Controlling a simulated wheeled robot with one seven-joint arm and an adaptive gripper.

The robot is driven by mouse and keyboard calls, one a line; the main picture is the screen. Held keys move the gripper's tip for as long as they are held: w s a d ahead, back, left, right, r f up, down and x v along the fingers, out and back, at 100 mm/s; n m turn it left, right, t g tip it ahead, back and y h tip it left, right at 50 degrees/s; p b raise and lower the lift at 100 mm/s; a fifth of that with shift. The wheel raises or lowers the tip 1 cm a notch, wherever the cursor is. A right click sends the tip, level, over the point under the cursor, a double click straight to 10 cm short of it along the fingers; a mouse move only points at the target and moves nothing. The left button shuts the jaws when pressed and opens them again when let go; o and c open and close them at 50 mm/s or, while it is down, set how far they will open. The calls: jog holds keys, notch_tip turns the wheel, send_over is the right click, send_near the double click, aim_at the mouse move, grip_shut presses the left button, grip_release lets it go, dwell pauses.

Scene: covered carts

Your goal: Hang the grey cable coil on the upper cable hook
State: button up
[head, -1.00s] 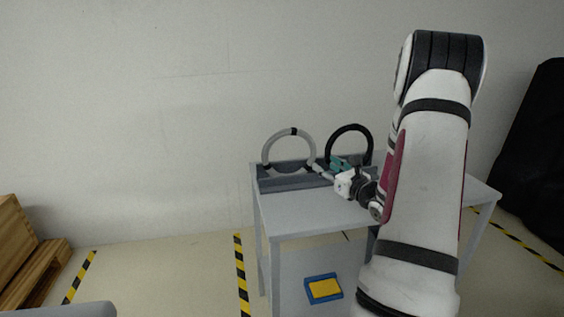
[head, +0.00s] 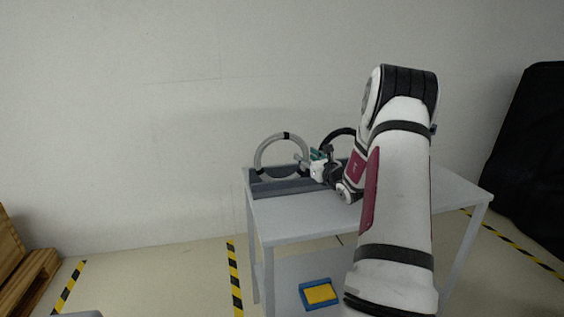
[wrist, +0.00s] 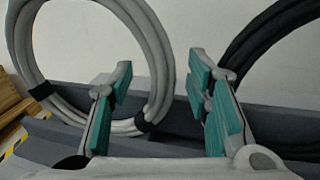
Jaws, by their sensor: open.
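The grey cable coil (head: 260,153) stands upright in a grey rack (head: 262,187) on the cart's top. It has dark bands and also shows large in the wrist view (wrist: 18,45). My gripper (head: 312,158) is open and empty, at the coil's right side. In the wrist view its teal-padded fingers (wrist: 160,72) lie left and right of the coil's right strands, with gaps on both sides. I cannot tell how deep the strands lie between the fingers. No cable hook is recognisable in either view.
A black coil (head: 338,132) stands right of the grey one, partly behind my arm; it also shows in the wrist view (wrist: 262,42). The cart top (head: 290,220) is clear in front. A blue-and-yellow box (head: 319,294) lies on the lower shelf. Wooden pallets (head: 25,275) are far left.

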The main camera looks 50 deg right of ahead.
jog(key=shift+x, duration=0.9)
jog(key=shift+c, duration=0.4)
grip_shut()
jog(key=shift+r, duration=0.15)
